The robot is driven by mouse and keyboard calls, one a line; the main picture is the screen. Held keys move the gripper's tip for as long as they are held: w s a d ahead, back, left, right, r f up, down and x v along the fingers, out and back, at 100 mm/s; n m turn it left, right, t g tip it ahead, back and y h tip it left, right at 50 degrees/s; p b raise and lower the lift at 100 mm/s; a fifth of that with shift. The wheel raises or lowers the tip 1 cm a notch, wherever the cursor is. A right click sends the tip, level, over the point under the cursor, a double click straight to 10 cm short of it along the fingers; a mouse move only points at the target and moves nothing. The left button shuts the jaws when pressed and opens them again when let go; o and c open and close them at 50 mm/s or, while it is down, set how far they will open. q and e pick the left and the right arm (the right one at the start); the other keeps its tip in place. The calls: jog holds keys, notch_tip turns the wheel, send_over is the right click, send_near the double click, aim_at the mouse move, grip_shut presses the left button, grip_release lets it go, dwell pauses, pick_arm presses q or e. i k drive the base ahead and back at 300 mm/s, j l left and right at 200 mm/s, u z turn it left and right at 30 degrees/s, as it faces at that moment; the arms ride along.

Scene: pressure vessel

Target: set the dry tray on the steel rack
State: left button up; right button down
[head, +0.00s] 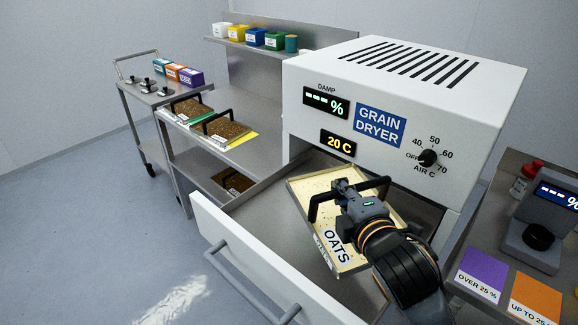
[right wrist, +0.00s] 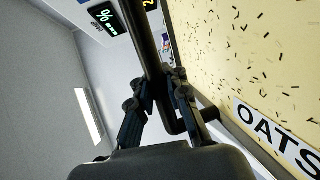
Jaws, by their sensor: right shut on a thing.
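The pale oats tray (head: 318,222), with an "OATS" label and a black bar handle, is over or in the pulled-out drawer (head: 268,215) of the grain dryer. I cannot tell whether it touches the drawer floor. My right gripper (head: 347,188) is shut on the handle. In the right wrist view, the fingers (right wrist: 160,90) close around the black bar, and the tray's speckled pale inside (right wrist: 250,60) shows beside them. A steel rack (head: 238,100) with a worktop and lower shelf stands left of the dryer. My left gripper is out of view.
Two brown-filled trays (head: 222,130) sit on coloured cards on the steel worktop; another (head: 235,182) is on the lower shelf. The white grain dryer (head: 400,100) blocks the back right. A cart (head: 145,95) stands far left. A side table (head: 470,240) holds purple and orange cards.

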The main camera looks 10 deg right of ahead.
aim_at(270, 153)
jog(key=k+l+z, duration=0.1)
jog(key=k+z, duration=0.2)
jog(key=k, duration=0.35)
jog(key=z, duration=3.5)
jog(key=k+j+z, duration=0.25)
jog(key=k+z, duration=0.2)
jog(key=k+j+z, duration=0.1)
jog(key=k+z, duration=0.35)
jog(key=k+l+z, duration=0.2)
jog(key=k, duration=1.3)
jog(key=k+j+z, duration=0.1)
jog(key=k+z, duration=0.35)
jog(key=k, duration=0.4)
jog(key=k+l+z, duration=0.15)
jog(key=k+z, duration=0.3)
jog(key=k, duration=0.4)
jog(key=k+j+u, duration=0.1)
jog(key=k+u, duration=0.35)
jog(key=k+j+u, duration=0.25)
jog(key=k+u, duration=0.2)
jog(key=u, duration=1.8)
